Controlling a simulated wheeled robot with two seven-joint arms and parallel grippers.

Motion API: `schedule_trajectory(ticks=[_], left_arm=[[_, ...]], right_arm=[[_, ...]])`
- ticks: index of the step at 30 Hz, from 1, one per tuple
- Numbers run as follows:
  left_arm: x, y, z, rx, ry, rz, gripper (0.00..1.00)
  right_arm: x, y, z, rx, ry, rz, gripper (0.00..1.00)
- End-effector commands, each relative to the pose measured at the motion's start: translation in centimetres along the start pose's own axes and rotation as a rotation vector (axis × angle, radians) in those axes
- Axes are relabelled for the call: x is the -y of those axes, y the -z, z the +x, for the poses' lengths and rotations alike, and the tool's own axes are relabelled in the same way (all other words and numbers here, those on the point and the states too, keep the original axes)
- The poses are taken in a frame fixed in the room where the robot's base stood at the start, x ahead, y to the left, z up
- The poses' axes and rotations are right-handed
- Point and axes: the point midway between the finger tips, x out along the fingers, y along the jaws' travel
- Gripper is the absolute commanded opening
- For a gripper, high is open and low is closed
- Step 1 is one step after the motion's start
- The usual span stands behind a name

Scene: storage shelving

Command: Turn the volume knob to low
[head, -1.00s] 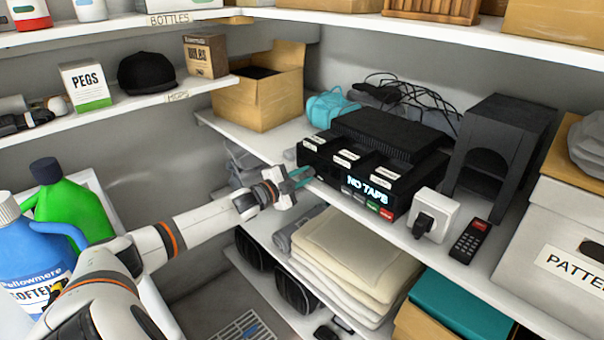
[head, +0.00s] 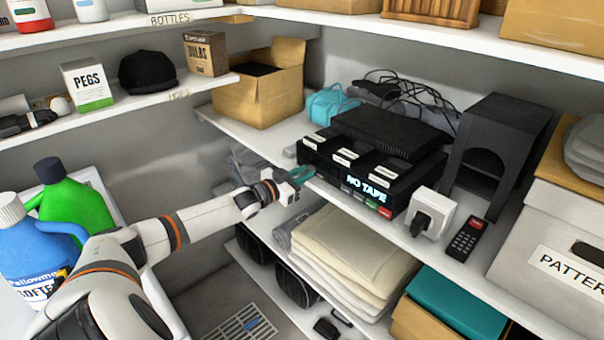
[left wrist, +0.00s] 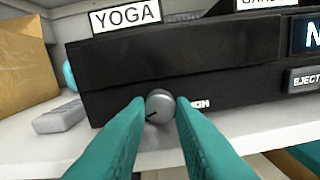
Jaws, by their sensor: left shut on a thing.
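The black tape player (head: 335,172) stands on the middle shelf, with a lit "NO TAPE" display (head: 367,189). In the left wrist view its front (left wrist: 220,85) carries a small round grey knob (left wrist: 160,104). A dark pointer line on the knob points to the lower left. My left gripper (left wrist: 159,103) has its teal fingers on both sides of the knob and is shut on it. The lettering right of the knob is partly hidden by a finger; only its end shows. In the head view my left gripper (head: 302,175) is at the player's left front. My right gripper is out of view.
A white socket box with a black plug (head: 432,214) and a remote (head: 468,240) stand right of the player. A cardboard box (head: 262,97) is behind left on the shelf. Folded cloths (head: 350,245) lie on the shelf below. A grey object (left wrist: 62,113) lies left of the player.

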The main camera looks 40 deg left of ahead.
Motion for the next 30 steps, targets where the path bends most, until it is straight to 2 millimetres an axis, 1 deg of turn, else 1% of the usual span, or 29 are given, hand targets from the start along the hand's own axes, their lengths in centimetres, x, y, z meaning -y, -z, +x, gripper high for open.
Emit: schedule_trajectory(ticks=[6,12,29,30], left_arm=[[0.05,0.13,-0.03,-0.001,0.001,-0.129,0.0],[0.09,0.16,-0.03,-0.001,0.002,-0.196,0.0],[0.12,0.2,-0.03,-0.001,0.003,-0.225,0.0],[0.12,0.2,-0.03,-0.001,0.003,-0.225,0.25]], right_arm=[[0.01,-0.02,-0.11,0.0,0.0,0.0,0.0],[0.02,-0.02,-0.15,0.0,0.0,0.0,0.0],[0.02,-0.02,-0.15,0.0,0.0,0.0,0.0],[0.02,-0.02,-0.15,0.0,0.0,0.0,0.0]])
